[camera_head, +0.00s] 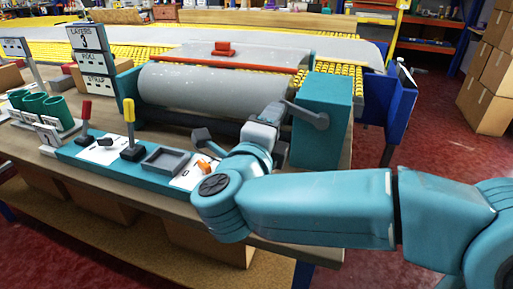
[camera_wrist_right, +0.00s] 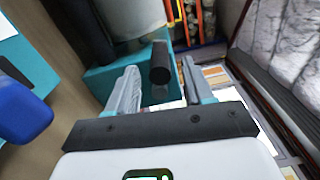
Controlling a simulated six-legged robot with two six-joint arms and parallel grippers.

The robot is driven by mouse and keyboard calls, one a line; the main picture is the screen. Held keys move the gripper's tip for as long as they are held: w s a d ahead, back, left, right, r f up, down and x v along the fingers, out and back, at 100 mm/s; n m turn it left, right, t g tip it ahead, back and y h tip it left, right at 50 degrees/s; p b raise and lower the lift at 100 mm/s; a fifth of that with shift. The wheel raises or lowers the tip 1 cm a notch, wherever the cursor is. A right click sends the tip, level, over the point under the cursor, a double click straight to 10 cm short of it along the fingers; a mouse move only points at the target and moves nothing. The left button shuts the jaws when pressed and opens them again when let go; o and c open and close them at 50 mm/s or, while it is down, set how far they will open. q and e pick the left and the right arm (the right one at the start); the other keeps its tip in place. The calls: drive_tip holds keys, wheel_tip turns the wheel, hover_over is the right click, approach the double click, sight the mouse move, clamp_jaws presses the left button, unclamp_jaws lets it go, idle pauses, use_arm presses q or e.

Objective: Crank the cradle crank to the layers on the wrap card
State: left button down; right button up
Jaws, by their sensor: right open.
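The wrap card (camera_head: 88,46) stands at the back left in the head view and reads LAYERS 3, ROLL and STRAP. The cradle crank (camera_head: 308,115) is a grey arm on the teal end box (camera_head: 325,103), to the right of the large grey roll (camera_head: 215,85). My right gripper (camera_head: 270,120) is just left of the crank. In the right wrist view the gripper (camera_wrist_right: 159,68) is open, and the crank's dark round handle (camera_wrist_right: 161,64) shows between its fingers, with gaps at both sides. My left gripper is not in view.
A teal panel with a red lever (camera_head: 86,112), a yellow lever (camera_head: 129,115) and a grey tray (camera_head: 166,160) lies along the table's front. Green cups (camera_head: 48,110) stand at the left. A blue bin (camera_head: 400,100) is right of the end box.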

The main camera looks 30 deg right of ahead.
drive_tip(key=v, duration=1.4)
drive_tip(key=shift+p, duration=0.4)
drive_tip(key=shift+s, duration=0.1)
idle(0.4)
